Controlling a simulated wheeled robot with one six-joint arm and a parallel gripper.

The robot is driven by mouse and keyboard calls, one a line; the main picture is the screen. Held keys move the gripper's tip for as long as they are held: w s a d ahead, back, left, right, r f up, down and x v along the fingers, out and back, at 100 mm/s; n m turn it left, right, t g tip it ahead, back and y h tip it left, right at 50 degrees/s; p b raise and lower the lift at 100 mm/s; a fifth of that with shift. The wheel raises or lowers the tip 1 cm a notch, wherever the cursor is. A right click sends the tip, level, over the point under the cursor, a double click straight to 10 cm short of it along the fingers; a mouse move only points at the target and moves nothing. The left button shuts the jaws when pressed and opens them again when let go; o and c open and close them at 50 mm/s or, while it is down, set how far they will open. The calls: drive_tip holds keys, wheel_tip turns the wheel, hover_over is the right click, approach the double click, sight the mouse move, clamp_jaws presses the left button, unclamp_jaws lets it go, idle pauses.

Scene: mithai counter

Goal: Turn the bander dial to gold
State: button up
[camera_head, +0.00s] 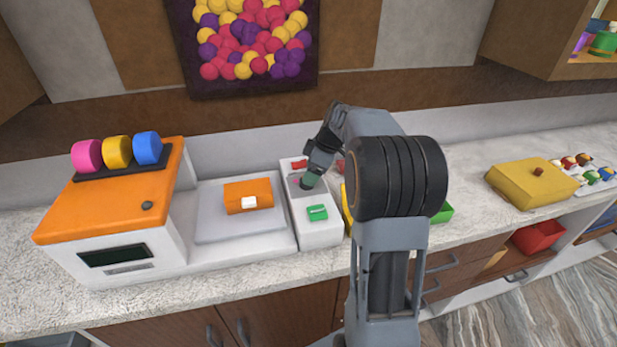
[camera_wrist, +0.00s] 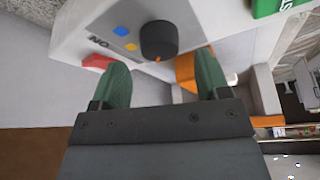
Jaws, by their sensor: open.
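The bander dial (camera_wrist: 158,38) is a black round knob with a small orange mark on its edge, pointing toward the bottom of the wrist view. In the head view my gripper (camera_head: 309,182) is low over the white control panel (camera_head: 318,233) and hides the dial.
A green button (camera_head: 317,212) and a red switch (camera_head: 299,164) flank the dial area. Left stands the orange-topped machine (camera_head: 112,200) with pink, yellow and blue spools, beside a grey platform (camera_head: 215,229) bearing an orange box (camera_head: 240,192). A yellow box (camera_head: 532,181) is far right.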

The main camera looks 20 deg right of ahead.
drive_tip(key=shift+x, duration=1.6)
drive_tip(key=c, duration=0.9)
